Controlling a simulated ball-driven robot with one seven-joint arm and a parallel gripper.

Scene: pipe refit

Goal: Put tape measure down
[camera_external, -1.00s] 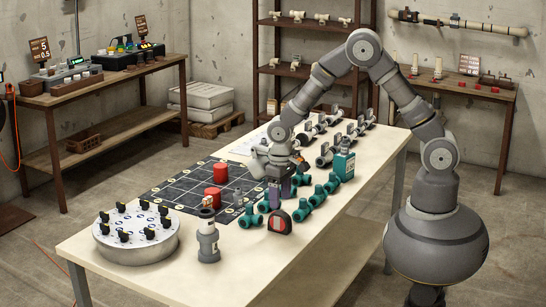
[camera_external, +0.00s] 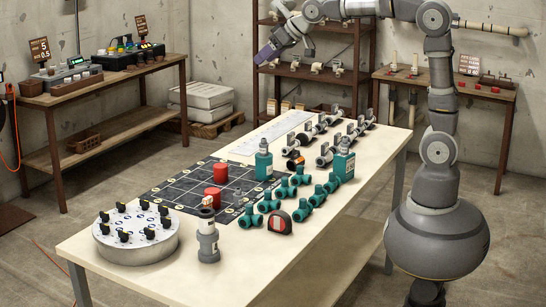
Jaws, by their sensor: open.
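The tape measure (camera_external: 278,222), red and black with a pale front, stands on the pale worktable (camera_external: 285,262) near its front edge, right of the dark gridded mat. Nothing holds it. My gripper (camera_external: 262,56), with purple fingers, is open and raised high above the far part of the table, well away from the tape measure. No object shows between its fingers.
Several teal pipe fittings (camera_external: 269,202) lie around the tape measure. Red cylinders (camera_external: 212,196) stand on the mat (camera_external: 180,187). A grey fitting (camera_external: 208,239) and round valve drum (camera_external: 137,237) stand at front left.

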